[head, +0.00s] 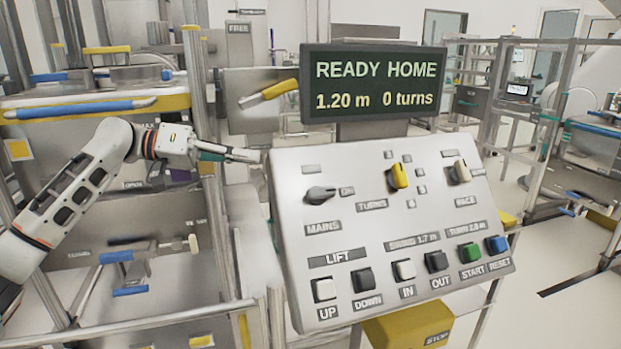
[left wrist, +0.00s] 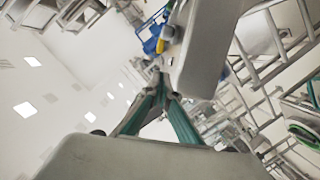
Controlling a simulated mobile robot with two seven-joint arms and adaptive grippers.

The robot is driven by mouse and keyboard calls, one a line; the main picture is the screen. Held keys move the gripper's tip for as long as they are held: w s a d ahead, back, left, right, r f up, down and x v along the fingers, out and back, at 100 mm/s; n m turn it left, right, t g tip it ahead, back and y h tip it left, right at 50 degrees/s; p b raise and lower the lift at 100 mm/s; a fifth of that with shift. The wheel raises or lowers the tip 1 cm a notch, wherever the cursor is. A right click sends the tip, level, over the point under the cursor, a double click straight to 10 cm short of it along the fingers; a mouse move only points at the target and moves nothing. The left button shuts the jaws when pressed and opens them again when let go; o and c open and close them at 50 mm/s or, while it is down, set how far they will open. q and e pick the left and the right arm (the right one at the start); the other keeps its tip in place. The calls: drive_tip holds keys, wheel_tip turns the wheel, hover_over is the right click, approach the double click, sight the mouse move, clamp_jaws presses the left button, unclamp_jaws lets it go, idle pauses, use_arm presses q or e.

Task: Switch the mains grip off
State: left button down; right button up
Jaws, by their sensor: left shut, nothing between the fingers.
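The mains grip (head: 320,194) is a dark grey rotary knob at the upper left of the sloping control panel (head: 410,215), above the MAINS label. Its bar lies nearly level, with one end towards the ON label (head: 347,190) on its right. My left gripper (head: 258,156) is shut and empty, just off the panel's upper left edge, to the left of and above the mains grip, not touching it. In the left wrist view its green fingers (left wrist: 161,90) meet at the tips beside a pale grey body. My right gripper is not in view.
The display (head: 373,83) above the panel reads READY HOME, 1.20 m, 0 turns. Metal frames stand on both sides. A yellow STOP box (head: 405,328) sits below.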

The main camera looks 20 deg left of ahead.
sight(321, 193)
use_arm(q)
drive_tip(key=shift+r, duration=0.15)
drive_tip(key=x, duration=1)
drive_tip(key=shift+s+d+f, duration=0.25)
drive_tip(key=shift+s+f, duration=0.05)
drive_tip(key=shift+f, duration=0.25)
drive_tip(key=shift+s+d+f, duration=0.25)
drive_tip(key=shift+s+f, duration=0.05)
drive_tip(key=shift+f, duration=0.2)
drive_tip(key=shift+s+d+f, duration=0.25)
drive_tip(key=shift+s+f, duration=0.2)
drive_tip(key=shift+f, duration=0.05)
